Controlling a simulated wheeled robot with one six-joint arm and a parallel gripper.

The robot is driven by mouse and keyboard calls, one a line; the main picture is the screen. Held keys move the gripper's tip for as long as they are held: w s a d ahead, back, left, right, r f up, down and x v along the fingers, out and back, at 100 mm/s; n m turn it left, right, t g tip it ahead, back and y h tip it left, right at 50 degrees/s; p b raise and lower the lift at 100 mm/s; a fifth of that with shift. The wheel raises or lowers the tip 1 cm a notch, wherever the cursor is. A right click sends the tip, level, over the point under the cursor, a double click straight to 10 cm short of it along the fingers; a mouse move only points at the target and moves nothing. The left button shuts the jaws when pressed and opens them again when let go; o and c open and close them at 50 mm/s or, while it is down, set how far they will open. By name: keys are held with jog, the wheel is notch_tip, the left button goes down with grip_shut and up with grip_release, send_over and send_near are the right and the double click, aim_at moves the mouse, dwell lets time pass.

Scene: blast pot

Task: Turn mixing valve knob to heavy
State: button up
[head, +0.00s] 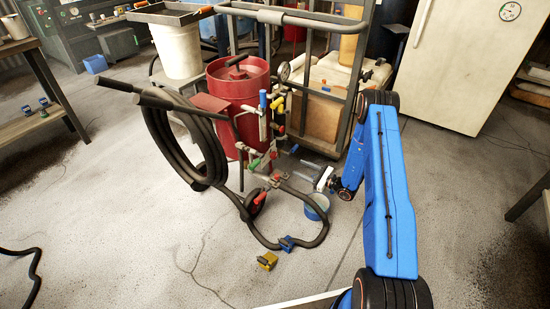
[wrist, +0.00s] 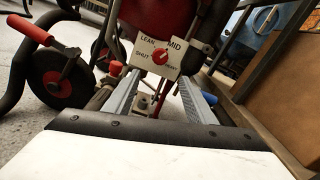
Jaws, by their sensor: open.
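The mixing valve knob (wrist: 160,57) is a small round red knob on a white plate (wrist: 146,46) marked LEAN, MID, SHUT and a partly covered word at lower right. Its pointer direction is too small to tell. My gripper (wrist: 160,75) is open in the wrist view, its two grey fingers pointing toward the plate, one on either side below the knob. The fingers look apart from the knob, with nothing between them. In the head view my gripper (head: 308,171) is low beside the red blast pot (head: 238,95), near its lower piping; the knob is hard to make out there.
A red-handled lever (wrist: 60,47) and a wheel (wrist: 62,78) stand left of the fingers. A wooden panel (wrist: 283,70) rises close on the right.

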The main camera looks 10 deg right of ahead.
aim_at(276, 157)
jog(key=x, duration=1.6)
jog(key=shift+w+a, duration=0.25)
jog(key=shift+a, duration=0.05)
jog(key=c, duration=1)
